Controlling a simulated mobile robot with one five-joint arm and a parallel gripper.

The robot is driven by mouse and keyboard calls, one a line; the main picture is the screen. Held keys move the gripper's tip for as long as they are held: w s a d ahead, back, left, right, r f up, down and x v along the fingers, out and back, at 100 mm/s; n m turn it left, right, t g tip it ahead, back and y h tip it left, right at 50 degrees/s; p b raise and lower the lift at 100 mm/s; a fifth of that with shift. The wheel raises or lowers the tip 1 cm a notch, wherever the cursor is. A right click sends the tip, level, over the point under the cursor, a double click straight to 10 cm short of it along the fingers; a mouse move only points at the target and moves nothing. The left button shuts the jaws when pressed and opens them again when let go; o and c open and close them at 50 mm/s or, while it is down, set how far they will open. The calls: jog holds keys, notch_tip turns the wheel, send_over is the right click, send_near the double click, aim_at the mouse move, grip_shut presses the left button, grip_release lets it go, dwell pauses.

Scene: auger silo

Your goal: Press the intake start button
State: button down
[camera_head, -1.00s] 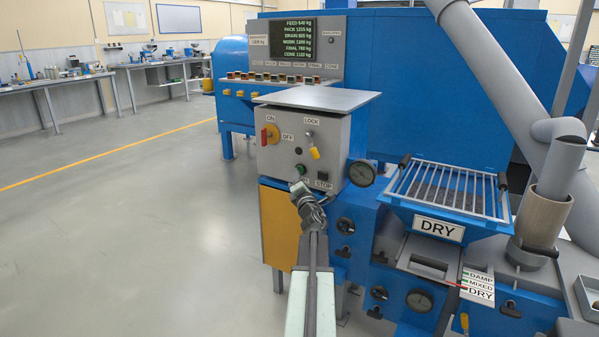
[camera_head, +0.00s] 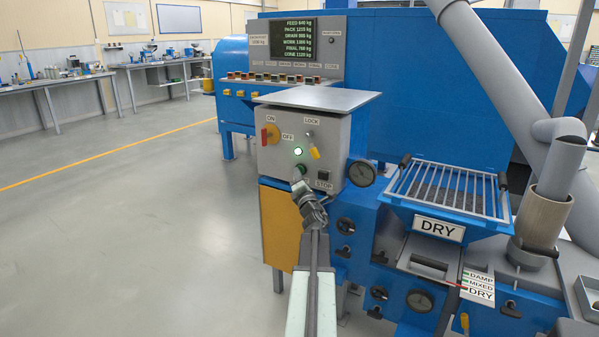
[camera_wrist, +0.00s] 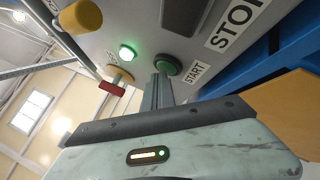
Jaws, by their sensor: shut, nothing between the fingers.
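The green start button (camera_wrist: 168,66) sits on the grey control box (camera_head: 335,131) beside the START label (camera_wrist: 195,73) in the wrist view. In the head view the button (camera_head: 302,169) shows just above my gripper (camera_head: 298,183). In the wrist view my gripper (camera_wrist: 160,78) is shut and empty, its tip at the button's edge. I cannot tell whether the tip touches the button. A round lamp (camera_head: 298,151) above the button glows green-white; it also shows in the wrist view (camera_wrist: 128,52).
The STOP button (camera_head: 323,176) is close right of the start button. A metal lid (camera_head: 317,97) overhangs the box. A DRY hopper (camera_head: 440,229) stands right. Floor at left is clear.

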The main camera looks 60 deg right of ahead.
jog(key=shift+a, duration=0.9)
jog(key=a, duration=0.5)
dwell(0.6)
